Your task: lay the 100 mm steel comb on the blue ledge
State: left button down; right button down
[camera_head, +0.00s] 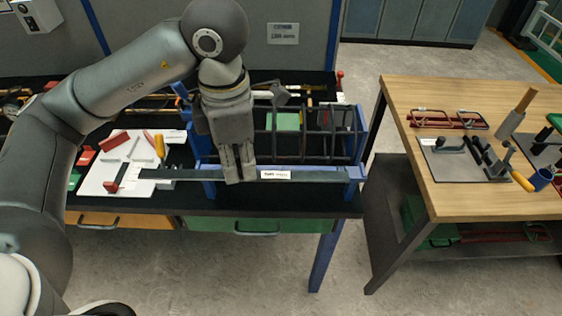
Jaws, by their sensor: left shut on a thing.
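The steel comb (320,175) is a long, flat grey bar with a white label. It lies level across the picture, in front of the rebar cage. My left gripper (239,177) points down and is shut on the comb, left of the label. The blue ledge (357,171) runs along the front of the blue stand. The comb overlaps most of it, so I cannot tell if they touch. The comb's left end reaches past the stand over a white board. My right gripper is not in view.
The dark cage bars (318,143) stand just behind the comb. A white board (112,178) with red, yellow and grey tools lies at left. A wooden table (470,200) with clamps and tools stands at right, across a floor gap.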

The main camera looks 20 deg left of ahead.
pick_arm(q)
jog(key=w+d+f+p, duration=0.1)
jog(key=w+f, duration=0.1)
jog(key=w, duration=0.2)
jog(key=w+d+f+p, duration=0.1)
jog(key=w+f+p, duration=0.1)
jog(key=w+f, duration=0.1)
jog(key=w+f+p, duration=0.2)
jog(key=w+f, duration=0.1)
jog(key=w, duration=0.1)
jog(key=shift+w+d, duration=0.35)
jog(key=shift+d, duration=0.05)
jog(key=shift+w+d+f, duration=0.15)
jog(key=shift+w+f, duration=0.35)
jog(key=shift+f, duration=0.25)
notch_tip(320, 180, down, 3)
jog(key=shift+f+p, duration=0.1)
jog(key=shift+p, duration=0.5)
jog(key=shift+f+b, duration=0.2)
jog(key=shift+b, duration=0.1)
jog(key=c, duration=1.3)
grip_release()
jog(key=shift+r, duration=0.1)
